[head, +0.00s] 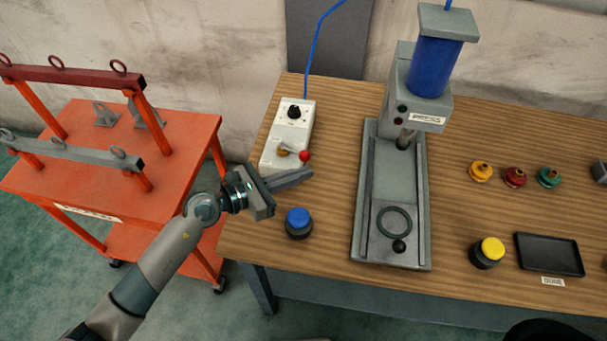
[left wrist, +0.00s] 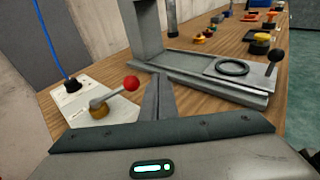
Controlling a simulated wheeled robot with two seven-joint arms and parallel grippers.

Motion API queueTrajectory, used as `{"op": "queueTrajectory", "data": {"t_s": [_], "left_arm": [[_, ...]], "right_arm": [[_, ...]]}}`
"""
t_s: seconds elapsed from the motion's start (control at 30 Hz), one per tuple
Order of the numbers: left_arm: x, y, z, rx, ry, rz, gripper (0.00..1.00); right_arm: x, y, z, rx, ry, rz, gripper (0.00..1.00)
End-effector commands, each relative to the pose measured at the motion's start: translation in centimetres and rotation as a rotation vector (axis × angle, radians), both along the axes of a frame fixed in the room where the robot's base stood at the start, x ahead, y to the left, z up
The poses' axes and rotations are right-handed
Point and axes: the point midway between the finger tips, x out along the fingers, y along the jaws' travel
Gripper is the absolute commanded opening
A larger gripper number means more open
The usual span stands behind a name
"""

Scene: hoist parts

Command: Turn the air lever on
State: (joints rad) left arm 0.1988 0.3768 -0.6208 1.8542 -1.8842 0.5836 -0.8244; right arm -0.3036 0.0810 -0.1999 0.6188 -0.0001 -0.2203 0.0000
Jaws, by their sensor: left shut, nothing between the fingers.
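The air lever has a red ball knob (head: 305,155) on a short grey arm over a brass pivot (head: 283,152). It sits on the lower part of a white panel (head: 300,118) at the table's left end. In the left wrist view, the red ball (left wrist: 132,83) points right and slightly up from the brass pivot (left wrist: 98,109). My left gripper (head: 308,174) is shut and empty, its fingertips just in front of the red ball in the head view. In the left wrist view its fingers (left wrist: 157,95) are just right of the ball; contact is unclear. My right gripper is not in view.
A blue button (head: 298,220) stands close to my left gripper. The press (head: 395,190) stands right of the panel. An orange cart (head: 190,140) is at the left. Coloured fittings and a black tray (head: 548,252) lie right.

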Motion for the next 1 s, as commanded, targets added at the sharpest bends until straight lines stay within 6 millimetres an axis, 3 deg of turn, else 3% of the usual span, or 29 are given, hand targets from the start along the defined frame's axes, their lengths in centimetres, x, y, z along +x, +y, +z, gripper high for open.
{"op": "queueTrajectory", "data": {"t_s": [0.27, 0.7, 1.0], "left_arm": [[-2.0, 1.2, 0.3, 0.001, 0.0, 0.001, 0.0], [-7.2, 4.0, 1.3, 0.0, 0.002, 0.0, 0.0], [-8.1, 4.6, 1.8, 0.001, 0.001, 0.001, 0.0]], "right_arm": [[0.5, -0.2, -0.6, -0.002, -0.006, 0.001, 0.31], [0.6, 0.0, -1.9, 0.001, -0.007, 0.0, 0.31], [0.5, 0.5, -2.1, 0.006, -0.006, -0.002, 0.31]]}}
